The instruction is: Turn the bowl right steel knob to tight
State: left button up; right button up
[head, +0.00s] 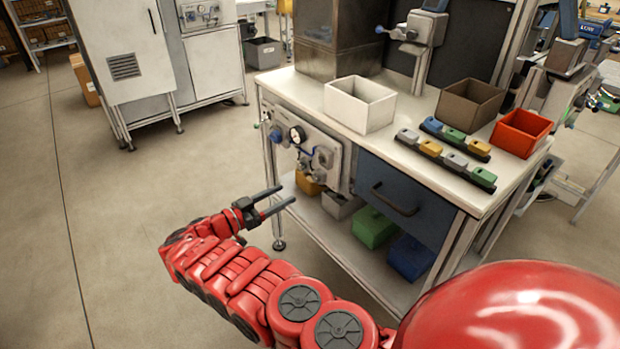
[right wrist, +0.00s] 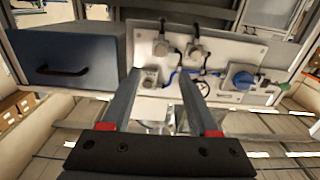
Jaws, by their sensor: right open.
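A pale panel (head: 335,140) with fittings is fixed to the bench's front, left of the blue drawer. It carries a round gauge (head: 297,135), a blue knob (head: 276,136) and grey steel-looking fittings (head: 325,157). In the right wrist view the panel shows several fittings, among them an upper one (right wrist: 200,48) and a blue knob (right wrist: 240,79). I cannot tell which part is the bowl's right steel knob. My right gripper (head: 288,194) is open and empty, in front of and apart from the panel. In the right wrist view its fingers (right wrist: 161,74) point at the panel. My left gripper is out of view.
A blue drawer (head: 400,205) adjoins the panel. Below are a green bin (head: 374,228) and a blue bin (head: 411,257). On the bench top stand a white bin (head: 359,103), a brown bin (head: 468,103) and a red bin (head: 521,132). Floor left is clear.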

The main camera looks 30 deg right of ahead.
aim_at(314, 179)
jog(key=d, duration=1)
jog(key=shift+w+d+f, duration=0.1)
jog(key=shift+w+d, duration=0.1)
jog(key=shift+w, duration=0.2)
grip_shut()
